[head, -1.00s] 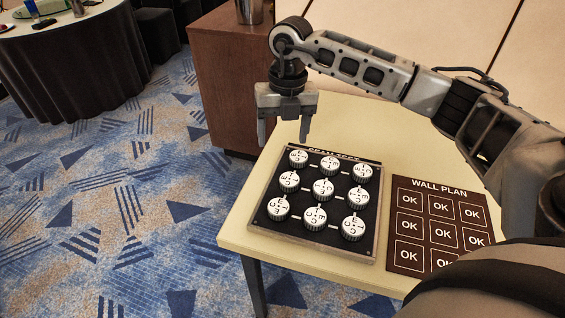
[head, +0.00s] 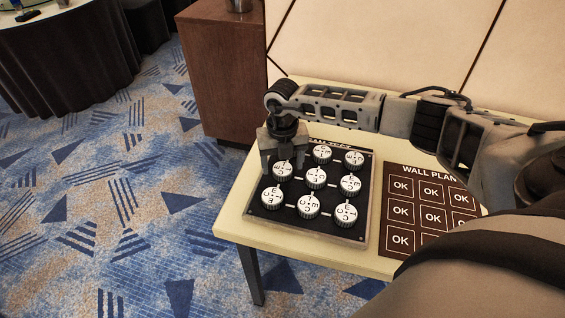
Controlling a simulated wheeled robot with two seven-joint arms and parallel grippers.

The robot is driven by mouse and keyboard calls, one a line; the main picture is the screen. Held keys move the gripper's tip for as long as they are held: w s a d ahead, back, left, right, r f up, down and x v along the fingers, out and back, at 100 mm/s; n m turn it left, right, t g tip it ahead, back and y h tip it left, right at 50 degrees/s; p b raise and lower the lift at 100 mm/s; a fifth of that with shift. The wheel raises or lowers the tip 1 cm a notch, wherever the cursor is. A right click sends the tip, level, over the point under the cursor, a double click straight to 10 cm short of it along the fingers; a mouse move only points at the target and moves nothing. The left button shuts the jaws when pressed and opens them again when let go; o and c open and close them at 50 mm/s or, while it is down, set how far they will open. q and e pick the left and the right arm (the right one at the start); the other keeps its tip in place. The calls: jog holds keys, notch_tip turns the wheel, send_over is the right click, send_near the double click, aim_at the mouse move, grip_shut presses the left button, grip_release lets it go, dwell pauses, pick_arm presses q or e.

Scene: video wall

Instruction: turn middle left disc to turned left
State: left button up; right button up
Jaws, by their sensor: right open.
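The middle left disc (head: 282,171) is a white-topped round knob with dark letters and a dark ribbed side, on the black board (head: 330,229) on the table. The letters on it are too small to read, so I cannot tell its exact turn. My right gripper (head: 282,165) points down over this disc, open, with one finger at its left and one at its right. I cannot tell whether the fingers touch it. The gripper hides the top left disc. My left gripper is out of view.
The other visible discs, such as the centre disc (head: 316,177) and bottom left disc (head: 271,198), sit close around. A brown wall plan card (head: 430,199) with OK squares lies to the right. A wooden cabinet (head: 219,80) stands behind. Carpet lies open at left.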

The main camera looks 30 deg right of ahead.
jog(key=shift+f, duration=0.35)
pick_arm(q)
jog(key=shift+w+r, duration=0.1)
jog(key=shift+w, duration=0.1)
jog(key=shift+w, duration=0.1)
pick_arm(e)
jog(key=c, duration=1)
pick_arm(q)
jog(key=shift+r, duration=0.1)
